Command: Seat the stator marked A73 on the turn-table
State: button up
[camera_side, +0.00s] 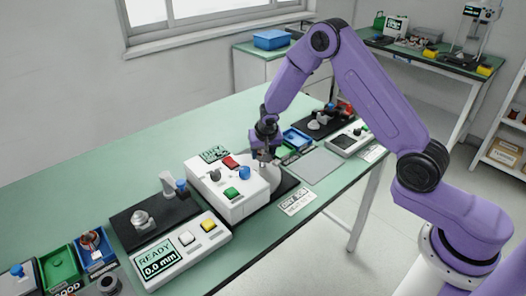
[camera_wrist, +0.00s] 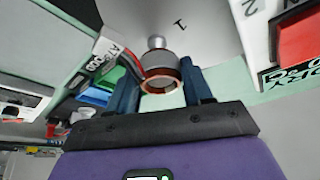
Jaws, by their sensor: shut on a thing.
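My gripper (camera_side: 264,155) is over the turn-table station, behind the white control box. In the wrist view its two dark blue fingers are shut on the stator (camera_wrist: 160,72), a grey ring with a copper-coloured rim. Dark and red leads run from it to a white tag (camera_wrist: 117,50); the tag's writing is too small to read surely. Beyond the stator is the pale grey turn-table disc (camera_wrist: 205,35), marked 1, with a silver post (camera_wrist: 157,42) in line with the ring. I cannot tell whether ring and post touch. In the side view the turn-table (camera_side: 270,178) is partly hidden by the box.
The white control box (camera_side: 226,199) with red, blue and green controls stands close to the gripper. To its left are a black fixture (camera_side: 128,233) and a READY display unit (camera_side: 190,262). A blue tray (camera_side: 296,138) lies behind; a grey mat (camera_side: 315,167) to the right is clear.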

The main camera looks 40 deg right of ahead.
jog(key=shift+f, duration=0.1)
jog(key=shift+f, duration=0.35)
jog(key=shift+f, duration=0.95)
dwell(0.4)
jog(key=o, duration=1.2)
jog(key=v, duration=1.7)
jog(key=shift+s+r, duration=0.2)
